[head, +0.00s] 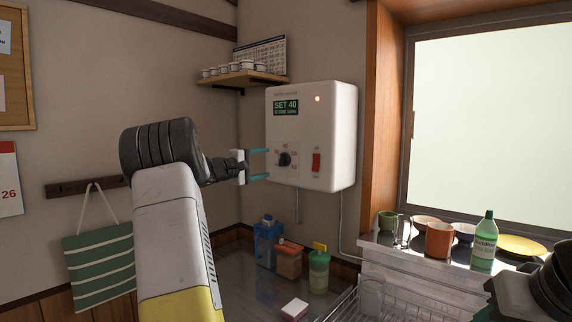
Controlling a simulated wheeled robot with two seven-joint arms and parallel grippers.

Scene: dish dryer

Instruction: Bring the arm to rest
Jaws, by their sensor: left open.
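My left arm reaches up from the bottom of the head view. My left gripper (258,164) is open, with its two teal fingers apart and nothing between them. It points right, beside the white wall heater box (330,160); I cannot tell whether the fingertips touch it. The box has a green display (286,107) reading SET 40, a dark round knob (285,159), a red switch (316,162) and a lit orange lamp (318,98). Part of my right arm shows at the bottom right corner, but its gripper fingers are out of view.
A small shelf (243,78) with cups is above. A green striped bag (99,263) hangs at left. Below stand a blue container (267,243), an orange one (289,262) and a green one (319,270). Crockery and a green bottle (484,240) line the sill by a dish rack (405,298).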

